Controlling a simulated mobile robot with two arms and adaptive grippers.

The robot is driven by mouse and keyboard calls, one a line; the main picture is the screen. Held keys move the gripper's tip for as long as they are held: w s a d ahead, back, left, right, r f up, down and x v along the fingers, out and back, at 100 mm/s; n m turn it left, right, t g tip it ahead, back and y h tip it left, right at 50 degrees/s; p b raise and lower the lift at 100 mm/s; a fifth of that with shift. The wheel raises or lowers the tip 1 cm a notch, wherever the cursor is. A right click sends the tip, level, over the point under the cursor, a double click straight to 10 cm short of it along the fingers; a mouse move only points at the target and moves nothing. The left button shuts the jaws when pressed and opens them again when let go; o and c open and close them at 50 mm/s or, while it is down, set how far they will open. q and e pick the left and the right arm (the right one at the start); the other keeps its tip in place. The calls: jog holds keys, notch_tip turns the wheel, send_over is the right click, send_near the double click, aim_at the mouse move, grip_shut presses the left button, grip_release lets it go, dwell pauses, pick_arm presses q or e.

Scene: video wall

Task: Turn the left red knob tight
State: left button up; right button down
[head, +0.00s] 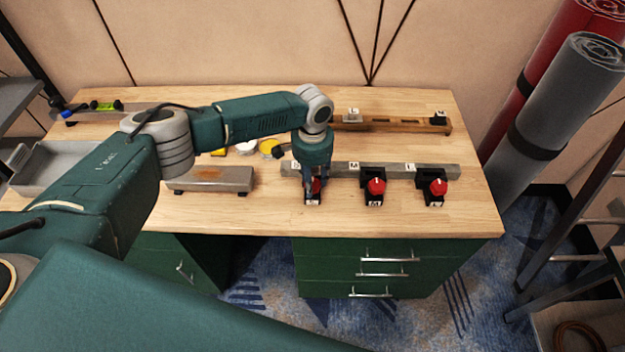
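Three red knobs on black mounts stand in a row along a grey bar (408,169) on the wooden workbench. The left red knob (316,186) is partly hidden by my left gripper (309,188), which points down over it from above. The fingers appear to be at the knob's sides, but they are small and dark, so I cannot tell whether they touch it. The middle red knob (376,187) and the right red knob (438,187) are in plain view, with nothing on them. My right gripper is not in view.
A wooden rail (385,122) lies behind the knobs. A grey block (212,179) and a grey tray (50,165) are to the left. Rolled mats (555,110) lean at the right. The bench front (420,222) is clear.

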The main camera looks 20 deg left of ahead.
pick_arm(q)
jog(key=shift+m, duration=0.4)
jog(key=m, duration=0.4)
jog(key=shift+m, duration=0.3)
jog(key=m, duration=0.4)
jog(key=shift+m+b, duration=0.3)
jog(key=shift+b, duration=0.05)
jog(key=m, duration=0.5)
jog(key=shift+w, duration=0.1)
jog(key=shift+r+m+b, duration=0.1)
jog(key=shift+m+b, duration=0.4)
jog(key=shift+m, duration=1.9)
jog(key=o, duration=1.1)
